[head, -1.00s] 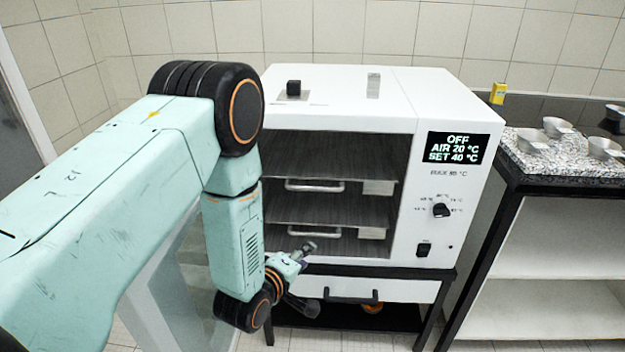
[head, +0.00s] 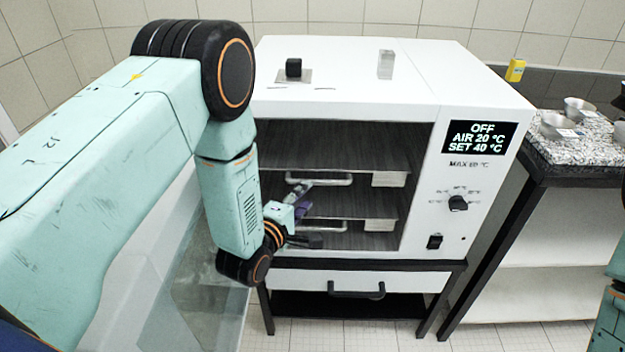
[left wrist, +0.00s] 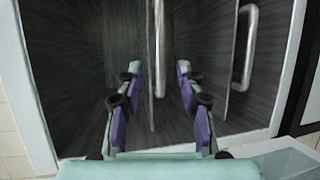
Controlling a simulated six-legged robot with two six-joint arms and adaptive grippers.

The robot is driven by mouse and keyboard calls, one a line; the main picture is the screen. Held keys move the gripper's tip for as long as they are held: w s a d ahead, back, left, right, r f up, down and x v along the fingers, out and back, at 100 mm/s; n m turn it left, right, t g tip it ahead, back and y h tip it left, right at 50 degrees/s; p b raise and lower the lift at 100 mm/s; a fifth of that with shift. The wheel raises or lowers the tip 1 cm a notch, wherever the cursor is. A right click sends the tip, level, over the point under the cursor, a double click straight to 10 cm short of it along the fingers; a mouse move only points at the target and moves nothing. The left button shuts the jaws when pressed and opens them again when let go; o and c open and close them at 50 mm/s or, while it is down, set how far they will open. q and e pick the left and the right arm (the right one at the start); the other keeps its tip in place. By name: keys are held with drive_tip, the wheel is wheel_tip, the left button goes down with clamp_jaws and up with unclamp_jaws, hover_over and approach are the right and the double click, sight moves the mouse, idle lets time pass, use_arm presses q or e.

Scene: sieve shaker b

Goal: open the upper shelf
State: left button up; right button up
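The upper shelf (head: 280,155) is a dark plate inside the white oven, with a silver bar handle (head: 330,180) at its front. In the left wrist view the picture is turned, and the upper shelf's handle (left wrist: 159,50) stands upright near the middle. My left gripper (head: 302,213) is in front of the oven's opening. In the left wrist view the left gripper (left wrist: 157,95) is open and empty, its fingers on either side of the line of that handle. I cannot tell any contact. My right gripper is out of view.
The lower shelf (head: 345,205) has a similar handle (head: 318,227) close below. A drawer with a black handle (head: 357,292) is under the oven. The open glass door (head: 190,310) stands at the left. A bench with metal bowls (head: 556,125) is at the right.

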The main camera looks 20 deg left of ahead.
sight(318, 183)
use_arm(q)
drive_tip(key=x, duration=0.2)
drive_tip(key=b+x, duration=0.1)
drive_tip(key=x, duration=0.4)
drive_tip(key=shift+d+r, duration=0.15)
drive_tip(key=shift+d, duration=0.15)
drive_tip(key=shift+w+a+f, duration=0.25)
drive_tip(key=shift+s+d+r, duration=0.15)
drive_tip(key=shift+r, duration=0.05)
drive_tip(key=c, duration=0.5)
clamp_jaws()
